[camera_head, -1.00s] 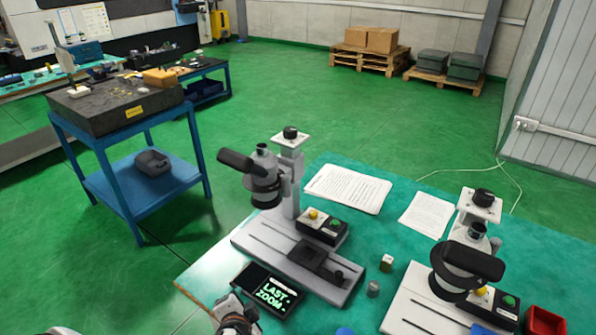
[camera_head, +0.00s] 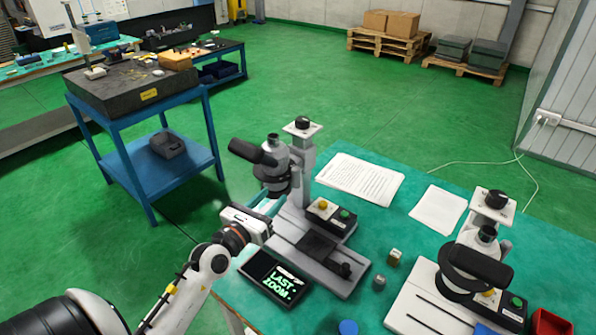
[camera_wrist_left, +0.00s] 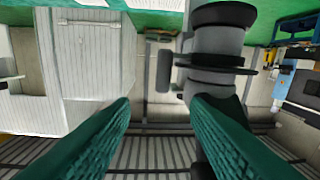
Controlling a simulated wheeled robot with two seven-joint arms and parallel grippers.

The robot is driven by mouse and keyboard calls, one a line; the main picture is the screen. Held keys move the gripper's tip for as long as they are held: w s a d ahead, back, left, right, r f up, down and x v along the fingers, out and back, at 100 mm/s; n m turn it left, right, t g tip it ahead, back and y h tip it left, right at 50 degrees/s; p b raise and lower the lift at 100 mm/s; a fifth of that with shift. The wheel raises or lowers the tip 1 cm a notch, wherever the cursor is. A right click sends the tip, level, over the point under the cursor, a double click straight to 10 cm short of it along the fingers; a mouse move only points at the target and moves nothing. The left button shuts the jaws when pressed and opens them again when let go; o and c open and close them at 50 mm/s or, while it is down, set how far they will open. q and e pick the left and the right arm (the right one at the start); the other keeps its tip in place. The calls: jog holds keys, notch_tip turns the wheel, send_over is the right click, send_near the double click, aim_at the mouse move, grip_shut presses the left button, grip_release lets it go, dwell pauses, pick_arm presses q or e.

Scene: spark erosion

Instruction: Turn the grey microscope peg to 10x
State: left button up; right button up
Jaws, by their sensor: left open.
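The grey microscope (camera_head: 305,160) stands upright on its grey base at the left of the table, with a black eyepiece, a dark ring and a black top knob. My left gripper (camera_head: 268,210) is open beside its head, at the left and slightly below. In the left wrist view the gripper (camera_wrist_left: 160,105) has its two green fingers spread, and the microscope's grey barrel with dark rings (camera_wrist_left: 215,50) fills the upper right, partly behind the right finger. A small dark peg-like piece (camera_wrist_left: 165,70) shows left of the barrel. I cannot read a zoom mark. My right gripper is out of view.
A screen (camera_head: 275,278) reading "LAST ZOOM" lies before the grey base. A white-based microscope (camera_head: 470,270) stands at right, with a red bin (camera_head: 550,322) beyond. Small blocks (camera_head: 395,257) and papers (camera_head: 360,180) lie on the green table (camera_head: 410,225).

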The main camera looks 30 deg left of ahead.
aim_at(294, 176)
pick_arm(q)
jog(key=shift+m, duration=0.5)
jog(key=w, duration=0.4)
jog(key=w+p, duration=0.1)
jog(key=w, duration=0.3)
jog(key=w+p, duration=0.1)
jog(key=w, duration=0.3)
jog(key=shift+w+a+f, duration=0.1)
jog(key=shift+a+f, duration=0.15)
jog(key=shift+c, duration=0.5)
grip_shut()
